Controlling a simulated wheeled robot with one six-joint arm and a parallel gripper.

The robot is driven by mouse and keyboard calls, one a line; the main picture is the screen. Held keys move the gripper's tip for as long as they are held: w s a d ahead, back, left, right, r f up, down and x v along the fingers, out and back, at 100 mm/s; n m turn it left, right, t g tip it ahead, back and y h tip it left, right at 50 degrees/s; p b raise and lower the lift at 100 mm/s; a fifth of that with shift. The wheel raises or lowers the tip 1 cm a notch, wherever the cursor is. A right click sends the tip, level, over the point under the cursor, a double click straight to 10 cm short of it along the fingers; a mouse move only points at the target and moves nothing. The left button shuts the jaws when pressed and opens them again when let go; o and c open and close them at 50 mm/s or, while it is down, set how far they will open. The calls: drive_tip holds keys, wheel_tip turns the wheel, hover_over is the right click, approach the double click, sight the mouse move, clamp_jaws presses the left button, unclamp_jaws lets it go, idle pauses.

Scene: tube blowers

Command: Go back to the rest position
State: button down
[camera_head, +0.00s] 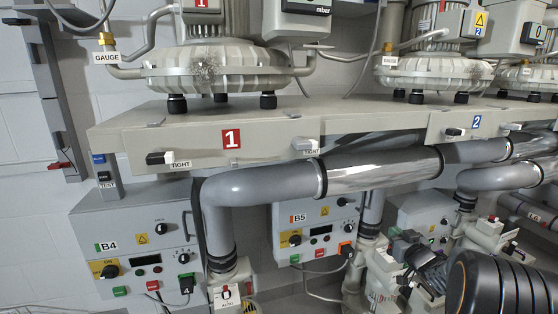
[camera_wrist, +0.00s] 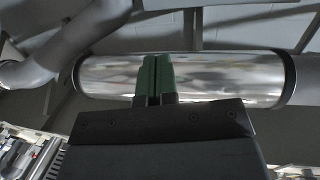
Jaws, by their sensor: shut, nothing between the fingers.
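In the wrist view my gripper (camera_wrist: 154,78) points up the picture, its two green-tipped fingers pressed together with nothing between them. The fingertips overlap a shiny metal sleeve (camera_wrist: 220,80) on a grey pipe. I cannot tell how far the sleeve is from the tips, and no contact shows. In the head view a black part of my arm (camera_head: 500,285) fills the lower right corner. My gripper's fingers cannot be made out clearly there.
The shiny sleeve (camera_head: 375,172) runs across the head view under a beige shelf (camera_head: 270,125) with blowers (camera_head: 215,70). Control box B4 (camera_head: 140,240) and control box B5 (camera_head: 315,228) hang below. White valve bodies (camera_head: 383,275) crowd close to my arm. The left wall is clearer.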

drive_tip(key=s+a+r+m+g+h+p, duration=0.1)
drive_tip(key=s+a+r+g+h+p, duration=0.2)
drive_tip(key=r+p, duration=0.4)
drive_tip(key=s+a+r+m+g+h+p, duration=0.2)
drive_tip(key=s+a+r+g+p, duration=0.15)
drive_tip(key=s+r+p, duration=0.35)
drive_tip(key=s+a+r+g+y+p, duration=0.1)
drive_tip(key=s+a+r+g+p, duration=0.1)
drive_tip(key=s+a, duration=0.2)
drive_tip(key=s+a+r+n+g+y+p, duration=0.1)
drive_tip(key=s+a+r+g+p, duration=0.1)
drive_tip(key=s, duration=0.6)
drive_tip(key=s+a+r+g+y+p, duration=0.1)
drive_tip(key=s+a+r+g+p, duration=0.1)
drive_tip(key=s+a, duration=0.4)
drive_tip(key=shift+s+a+g+p, duration=0.35)
drive_tip(key=shift+g+p, duration=0.1)
drive_tip(key=shift+p, duration=0.45)
drive_tip(key=shift+r, duration=0.15)
